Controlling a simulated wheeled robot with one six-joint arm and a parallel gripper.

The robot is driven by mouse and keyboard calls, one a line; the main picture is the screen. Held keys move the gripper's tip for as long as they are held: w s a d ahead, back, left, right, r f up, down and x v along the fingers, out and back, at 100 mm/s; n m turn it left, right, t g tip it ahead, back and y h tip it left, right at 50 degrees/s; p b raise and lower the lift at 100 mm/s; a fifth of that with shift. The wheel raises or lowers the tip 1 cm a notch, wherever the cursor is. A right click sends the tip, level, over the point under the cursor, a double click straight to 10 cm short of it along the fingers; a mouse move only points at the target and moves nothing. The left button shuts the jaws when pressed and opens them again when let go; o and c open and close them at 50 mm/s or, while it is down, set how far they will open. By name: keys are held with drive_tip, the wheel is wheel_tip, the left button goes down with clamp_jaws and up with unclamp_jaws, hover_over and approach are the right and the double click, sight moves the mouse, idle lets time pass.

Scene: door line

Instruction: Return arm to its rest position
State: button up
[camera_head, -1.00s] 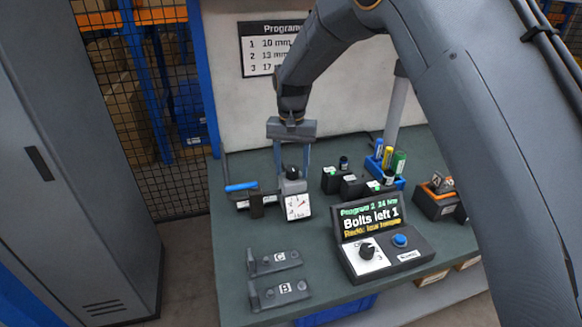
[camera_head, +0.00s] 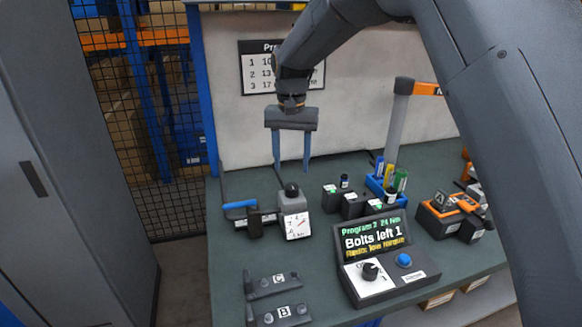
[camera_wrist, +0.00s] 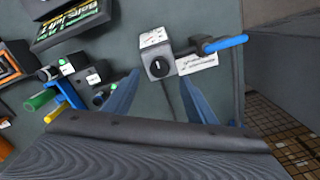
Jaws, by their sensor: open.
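My gripper (camera_head: 291,160) is open and empty, pointing down above the back of the bench in the head view. Its two blue fingers also show in the wrist view (camera_wrist: 155,98), spread apart. Below it stands a small grey device with a black knob and a white dial face (camera_head: 297,225), apart from the fingers. The same device shows in the wrist view (camera_wrist: 158,62). My arm reaches in from the upper right and hides part of the wall sign.
A control box with a lit screen reading "Bolts left 1" (camera_head: 371,236) stands mid-bench. Plates marked C (camera_head: 274,284) and B (camera_head: 283,313) lie at front left. A blue-handled tool (camera_head: 240,206), a blue bin (camera_head: 383,184) and an orange-black holder (camera_head: 440,208) stand around. A grey cabinet (camera_head: 70,180) is at left.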

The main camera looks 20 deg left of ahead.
drive_tip(key=s+d+f, duration=0.1)
drive_tip(key=s+d, duration=0.2)
drive_tip(key=d, duration=0.8)
drive_tip(key=s+d+f, duration=0.1)
drive_tip(key=s+d, duration=0.2)
drive_tip(key=d, duration=0.8)
drive_tip(key=s+d+f, duration=0.2)
drive_tip(key=s+d, duration=0.5)
drive_tip(key=s, duration=0.2)
drive_tip(key=s+d+f+m+t, duration=0.1)
drive_tip(key=s+d+f, duration=0.2)
drive_tip(key=s+d, duration=0.5)
drive_tip(key=shift+s+d+f, duration=0.2)
drive_tip(key=shift+s+d, duration=0.1)
drive_tip(key=shift+s, duration=0.35)
